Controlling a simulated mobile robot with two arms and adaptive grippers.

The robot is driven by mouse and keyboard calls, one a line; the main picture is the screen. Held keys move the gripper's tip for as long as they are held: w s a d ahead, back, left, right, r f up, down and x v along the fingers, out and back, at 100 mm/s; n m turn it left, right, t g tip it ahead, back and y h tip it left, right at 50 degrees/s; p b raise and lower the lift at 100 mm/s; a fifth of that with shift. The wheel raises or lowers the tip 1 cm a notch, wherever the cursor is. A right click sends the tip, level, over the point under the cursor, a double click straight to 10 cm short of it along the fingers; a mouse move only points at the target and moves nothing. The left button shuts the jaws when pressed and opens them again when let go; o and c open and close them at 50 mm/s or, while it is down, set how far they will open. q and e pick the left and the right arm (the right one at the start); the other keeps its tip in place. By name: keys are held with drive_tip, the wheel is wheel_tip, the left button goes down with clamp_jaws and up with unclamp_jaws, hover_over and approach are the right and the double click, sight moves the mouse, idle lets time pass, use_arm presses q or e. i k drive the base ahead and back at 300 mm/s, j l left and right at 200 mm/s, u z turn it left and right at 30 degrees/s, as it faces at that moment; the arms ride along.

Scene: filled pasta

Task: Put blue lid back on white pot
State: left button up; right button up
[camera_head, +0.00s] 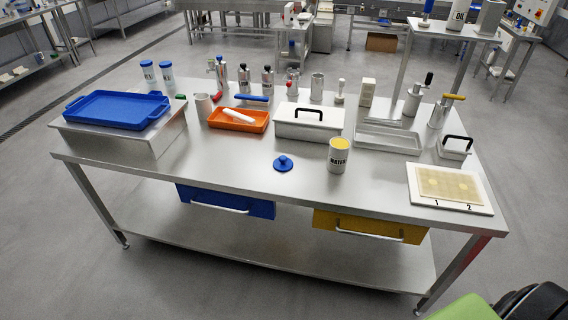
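The blue lid (283,163) lies flat on the steel table with its knob up, near the middle of the front part. Neither of my grippers is in view.
Behind the pot stand a white box with a black handle (308,122) and an orange tray (238,120). A steel tray (388,139) and a numbered white board (450,188) are to the right. A blue tray (117,109) is at left. The table front is clear around the lid.

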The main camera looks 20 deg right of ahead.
sight(340, 147)
drive_tip(key=k+l, duration=0.1)
drive_tip(key=l, duration=0.4)
drive_tip(key=l+u, duration=0.15)
drive_tip(key=l, duration=0.3)
drive_tip(key=k+l, duration=0.2)
drive_tip(key=l, duration=0.3)
drive_tip(key=k+l+u, duration=0.1)
drive_tip(key=l, duration=0.35)
